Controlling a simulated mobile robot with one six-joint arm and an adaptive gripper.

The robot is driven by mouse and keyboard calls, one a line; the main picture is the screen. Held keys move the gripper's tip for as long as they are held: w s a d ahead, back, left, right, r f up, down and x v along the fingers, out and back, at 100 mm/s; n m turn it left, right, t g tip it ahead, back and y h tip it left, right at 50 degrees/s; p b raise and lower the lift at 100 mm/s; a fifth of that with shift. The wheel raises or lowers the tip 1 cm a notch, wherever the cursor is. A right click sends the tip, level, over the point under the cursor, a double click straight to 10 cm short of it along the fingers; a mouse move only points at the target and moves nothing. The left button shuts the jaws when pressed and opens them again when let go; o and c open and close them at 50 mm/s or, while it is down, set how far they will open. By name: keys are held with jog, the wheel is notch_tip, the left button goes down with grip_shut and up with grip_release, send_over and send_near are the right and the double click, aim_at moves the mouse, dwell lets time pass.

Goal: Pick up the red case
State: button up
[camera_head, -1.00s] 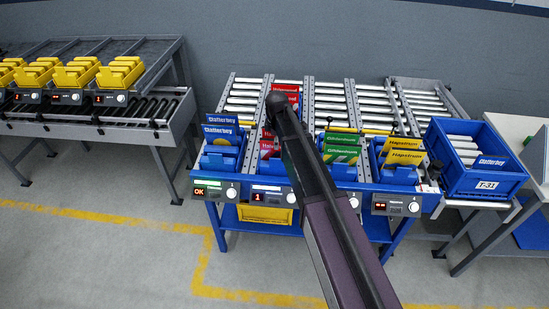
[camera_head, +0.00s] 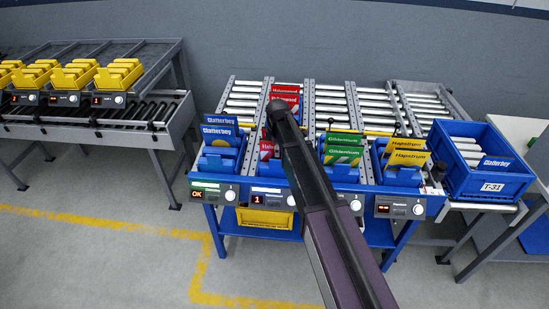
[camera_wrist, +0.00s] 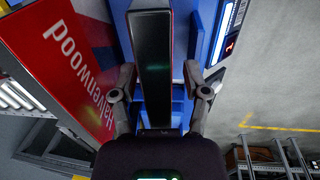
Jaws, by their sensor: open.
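Red Halverwood cases (camera_head: 285,95) stand on the second roller lane in the head view. Another red case (camera_head: 265,150) is in the blue holder at that lane's front, partly hidden by my arm. In the wrist view a large red Halverwood case (camera_wrist: 72,65) fills the upper left, beside my left finger. My gripper (camera_wrist: 159,72) is open, its fingers either side of a dark, narrow upright slab (camera_wrist: 152,75). I cannot tell what that slab is, or whether the fingers touch it. The fingers cannot be made out in the head view.
Blue Clatterbey cases (camera_head: 220,132) stand left of the red ones, green Gildentium cases (camera_head: 343,150) and yellow Hapstrum cases (camera_head: 405,152) to the right. A yellow bin (camera_head: 265,218) sits below. The front floor is clear.

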grip_shut()
jog(key=shift+r, duration=0.15)
dwell(0.4)
notch_tip(320, 180, up, 10)
jog(key=p, duration=1)
dwell(0.6)
